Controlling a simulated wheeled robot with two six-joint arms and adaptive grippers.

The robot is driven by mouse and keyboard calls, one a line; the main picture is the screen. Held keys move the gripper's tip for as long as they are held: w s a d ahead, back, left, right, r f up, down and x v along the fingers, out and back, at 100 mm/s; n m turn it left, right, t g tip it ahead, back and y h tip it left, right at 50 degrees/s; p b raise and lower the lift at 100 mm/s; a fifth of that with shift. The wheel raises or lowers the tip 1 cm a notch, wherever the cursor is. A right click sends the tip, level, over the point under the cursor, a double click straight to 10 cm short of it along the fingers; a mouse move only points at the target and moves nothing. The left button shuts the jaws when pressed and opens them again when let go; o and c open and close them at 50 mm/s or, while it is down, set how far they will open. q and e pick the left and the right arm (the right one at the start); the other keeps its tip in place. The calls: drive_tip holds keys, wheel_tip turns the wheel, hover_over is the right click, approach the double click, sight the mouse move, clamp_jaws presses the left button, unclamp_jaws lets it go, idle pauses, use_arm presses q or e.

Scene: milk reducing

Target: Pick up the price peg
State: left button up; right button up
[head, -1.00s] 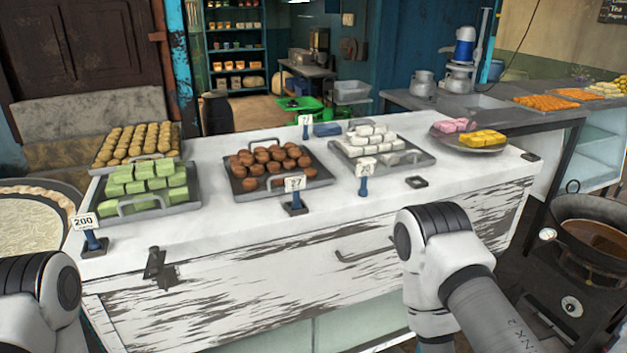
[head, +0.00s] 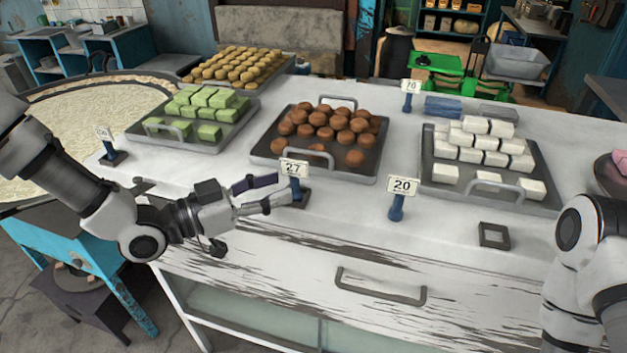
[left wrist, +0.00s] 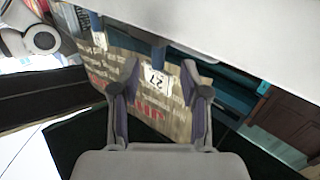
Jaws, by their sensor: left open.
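A price peg marked 27 (head: 294,168), a white card on a blue post, stands upright on the counter before the brown sweets. My left gripper (head: 281,190) is open, with its fingertips close by the peg's post at its left. In the left wrist view the 27 peg (left wrist: 157,80) shows in the gap between the open fingertips (left wrist: 161,72); I cannot tell whether they touch it. Other pegs are one marked 20 (head: 403,187), one marked 70 (head: 410,87) and one at the far left (head: 104,134). My right gripper is out of view.
An empty dark square base (head: 494,236) lies at the right. A drawer handle (head: 380,290) juts from the front.

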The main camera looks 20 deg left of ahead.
sight(297, 193)
use_arm(q)
drive_tip(key=p+x, duration=0.2)
drive_tip(key=x, duration=0.3)
drive_tip(key=shift+d, duration=0.15)
drive_tip(key=shift+s+a, duration=0.25)
drive_tip(key=shift+s, duration=0.1)
drive_tip(key=shift+a+r, duration=0.1)
drive_tip(key=c, duration=0.5)
clamp_jaws()
drive_tip(key=shift+w, duration=0.1)
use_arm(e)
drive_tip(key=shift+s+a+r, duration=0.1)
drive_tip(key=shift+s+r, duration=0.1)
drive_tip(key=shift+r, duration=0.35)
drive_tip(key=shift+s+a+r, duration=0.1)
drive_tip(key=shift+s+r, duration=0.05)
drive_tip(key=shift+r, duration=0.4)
